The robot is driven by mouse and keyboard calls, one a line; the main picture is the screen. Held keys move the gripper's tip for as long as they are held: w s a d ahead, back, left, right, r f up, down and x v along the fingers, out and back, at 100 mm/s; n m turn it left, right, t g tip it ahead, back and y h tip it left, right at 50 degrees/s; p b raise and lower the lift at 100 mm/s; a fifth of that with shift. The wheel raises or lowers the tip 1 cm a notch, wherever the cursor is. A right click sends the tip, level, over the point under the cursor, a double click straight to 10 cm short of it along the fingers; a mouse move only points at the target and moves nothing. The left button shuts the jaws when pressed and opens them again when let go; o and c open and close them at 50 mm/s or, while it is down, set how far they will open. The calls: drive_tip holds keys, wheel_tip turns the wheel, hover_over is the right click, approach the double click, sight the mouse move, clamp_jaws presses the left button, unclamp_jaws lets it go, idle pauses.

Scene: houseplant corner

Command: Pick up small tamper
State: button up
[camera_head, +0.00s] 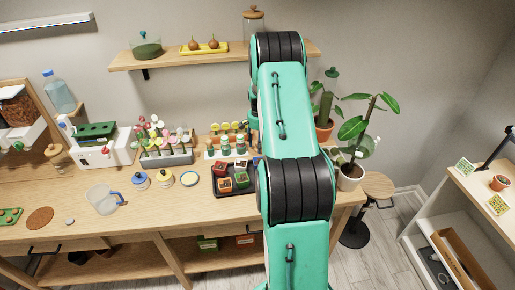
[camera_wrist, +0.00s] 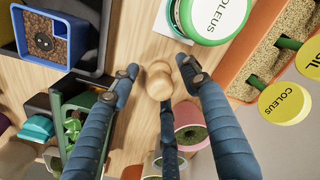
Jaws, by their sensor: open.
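In the wrist view, a small pale wooden piece with rounded ends (camera_wrist: 157,80), which looks like the small tamper, stands on the wooden bench. My gripper (camera_wrist: 159,76) is open, with its dark blue fingers spread around this piece. A gap shows between the piece and the left and right fingertips. The third finger is close below it, and I cannot tell whether it touches. In the head view my own arm hides the gripper and the tamper.
A black tray (camera_head: 217,190) with small pots, an orange planter (camera_wrist: 262,50) and a pink pot (camera_wrist: 190,125) crowd the spot. The bench (camera_head: 150,215) has bare room at front left.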

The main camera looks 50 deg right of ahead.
idle(0.5)
drive_tip(key=c, duration=1.2)
drive_tip(key=shift+o, duration=0.2)
drive_tip(key=shift+r, duration=0.15)
drive_tip(key=shift+r+p, duration=0.55)
drive_tip(key=shift+r, duration=0.35)
wheel_tip(320, 180, up, 5)
drive_tip(key=p, duration=0.3)
drive_tip(key=shift+r, duration=0.15)
drive_tip(key=s+a+p, duration=0.4)
drive_tip(key=s+a, duration=2.7)
drive_tip(key=a, duration=0.1)
drive_tip(key=shift+s+f, duration=0.2)
drive_tip(key=shift+s, duration=0.15)
drive_tip(key=shift+d, duration=0.1)
drive_tip(key=w+d+r+p, duration=0.2)
drive_tip(key=w+d, duration=0.2)
drive_tip(key=w, duration=0.7)
drive_tip(key=w+d+r+p, duration=0.3)
drive_tip(key=w+d, duration=0.2)
drive_tip(key=w, duration=0.7)
drive_tip(key=shift+d+r, duration=0.15)
drive_tip(key=shift+d, duration=0.15)
